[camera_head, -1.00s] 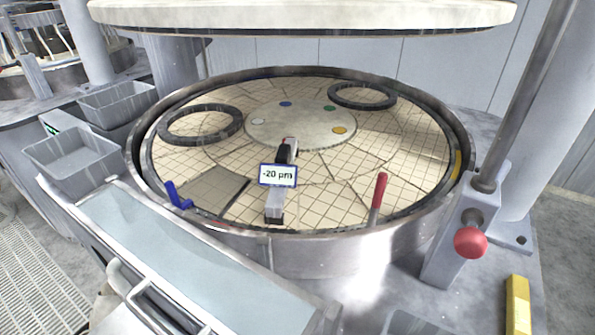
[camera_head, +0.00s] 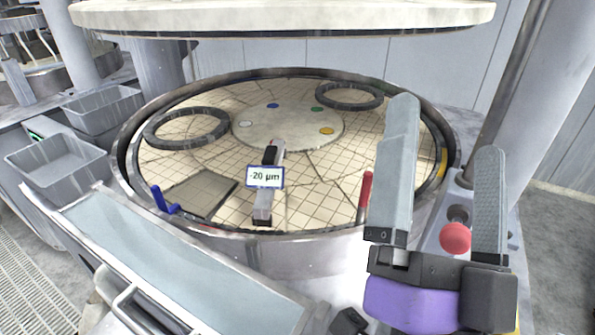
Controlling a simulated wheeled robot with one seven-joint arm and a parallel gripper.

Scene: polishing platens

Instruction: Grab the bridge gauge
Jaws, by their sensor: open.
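The bridge gauge (camera_head: 263,206) lies on the tiled round platen (camera_head: 313,212), left of the picture's middle. It is a grey bar with a black part at its far end and a white display reading "-20 µm". My gripper (camera_head: 446,125) is in the right foreground, its two grey fingers pointing up and spread wide. It is open and empty, to the right of the gauge and apart from it. It hides part of the platen's right rim.
A red-handled tool (camera_head: 364,191) stands between gauge and gripper. A blue-handled tool (camera_head: 164,202) is at the left rim. Two dark rings (camera_head: 186,129) (camera_head: 349,97) lie on the platen. A pale upper disc (camera_head: 282,14) hangs above. A red knob (camera_head: 455,238) shows between my fingers.

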